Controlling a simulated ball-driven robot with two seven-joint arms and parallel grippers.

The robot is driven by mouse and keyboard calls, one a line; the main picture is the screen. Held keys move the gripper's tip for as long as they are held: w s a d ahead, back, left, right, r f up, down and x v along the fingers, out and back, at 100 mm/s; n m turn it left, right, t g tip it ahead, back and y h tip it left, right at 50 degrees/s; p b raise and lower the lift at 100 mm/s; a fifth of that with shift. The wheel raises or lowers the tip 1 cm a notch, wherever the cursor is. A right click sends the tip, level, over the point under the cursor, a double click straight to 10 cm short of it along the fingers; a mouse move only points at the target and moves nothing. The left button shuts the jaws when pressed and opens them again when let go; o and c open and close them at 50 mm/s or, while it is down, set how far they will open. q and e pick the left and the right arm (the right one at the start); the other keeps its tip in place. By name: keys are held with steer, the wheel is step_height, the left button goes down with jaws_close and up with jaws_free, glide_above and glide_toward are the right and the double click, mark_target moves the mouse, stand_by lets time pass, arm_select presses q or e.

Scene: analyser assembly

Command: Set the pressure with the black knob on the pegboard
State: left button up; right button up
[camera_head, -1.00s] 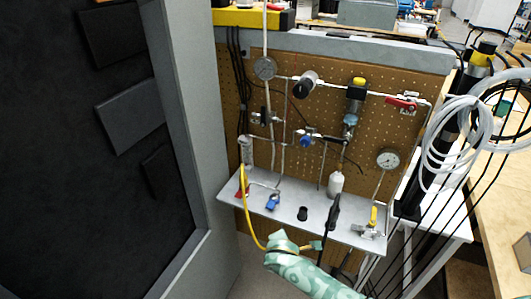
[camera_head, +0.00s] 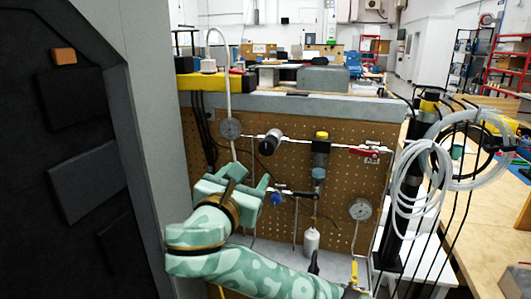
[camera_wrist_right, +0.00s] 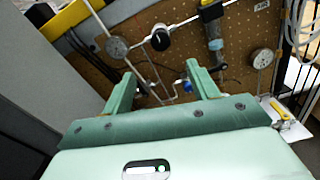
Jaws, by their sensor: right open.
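The black knob (camera_head: 268,144) is on the upper part of the pegboard (camera_head: 350,185), on a white pipe, right of a round gauge (camera_head: 230,128). In the right wrist view the knob (camera_wrist_right: 160,39) shows beyond and above the fingers. My right gripper (camera_head: 250,178) is open and empty, in front of the pegboard, below and left of the knob in the head view. In the right wrist view its two green fingers (camera_wrist_right: 160,72) stand apart, with pipes and pegboard behind the gap. The gripper hides the board's lower left part. My left gripper is not in view.
A yellow-topped regulator (camera_head: 320,158) and red-handled valve (camera_head: 368,151) are right of the knob. A second gauge (camera_head: 360,209) and white bottle (camera_head: 311,241) sit lower. Coiled white tubing (camera_head: 418,180) hangs at right. A grey cabinet (camera_head: 148,120) stands close on the left.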

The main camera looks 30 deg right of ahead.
mark_target(266, 149)
steer(key=b+x, duration=0.4)
steer(key=x, duration=1.2)
steer(key=shift+f, duration=0.1)
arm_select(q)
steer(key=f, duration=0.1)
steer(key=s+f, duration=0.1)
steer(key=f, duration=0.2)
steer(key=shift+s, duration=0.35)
arm_select(e)
steer(key=c, duration=1)
